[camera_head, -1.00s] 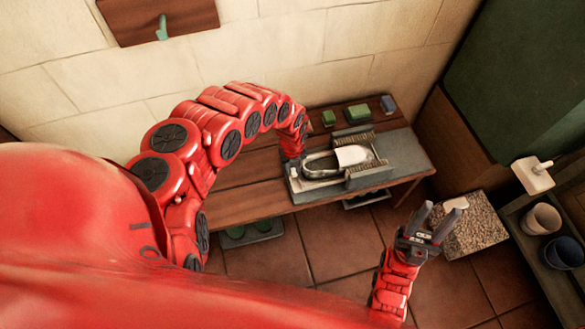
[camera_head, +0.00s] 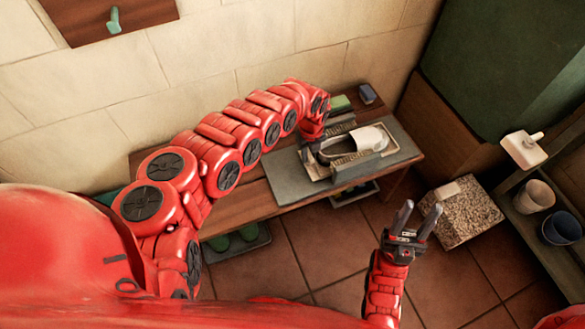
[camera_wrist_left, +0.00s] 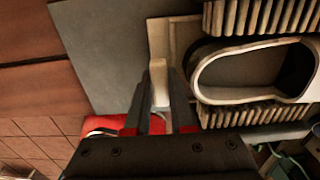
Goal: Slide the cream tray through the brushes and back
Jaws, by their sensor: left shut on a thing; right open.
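The cream tray (camera_head: 309,162) lies on a grey board (camera_head: 285,182) on the wooden bench and carries a white clog-like shoe (camera_head: 368,138). The shoe is between two bristle brushes (camera_head: 351,157), its toe out at their right end. In the left wrist view, the shoe's oval opening (camera_wrist_left: 250,80) lies between the brush rows (camera_wrist_left: 255,115). My left gripper (camera_head: 313,140) is shut on the tray's cream handle (camera_wrist_left: 159,85) at the tray's left end; its fingertips are partly hidden in the head view. My right gripper (camera_head: 417,214) is open and empty, in front of the bench.
A green block (camera_head: 340,103) and a blue block (camera_head: 368,93) stand at the bench's back. Green shoes (camera_head: 233,241) lie on a tray below the bench. A speckled block (camera_head: 458,212) and a shelf with cups (camera_head: 534,196) are at right. The board's left part is bare.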

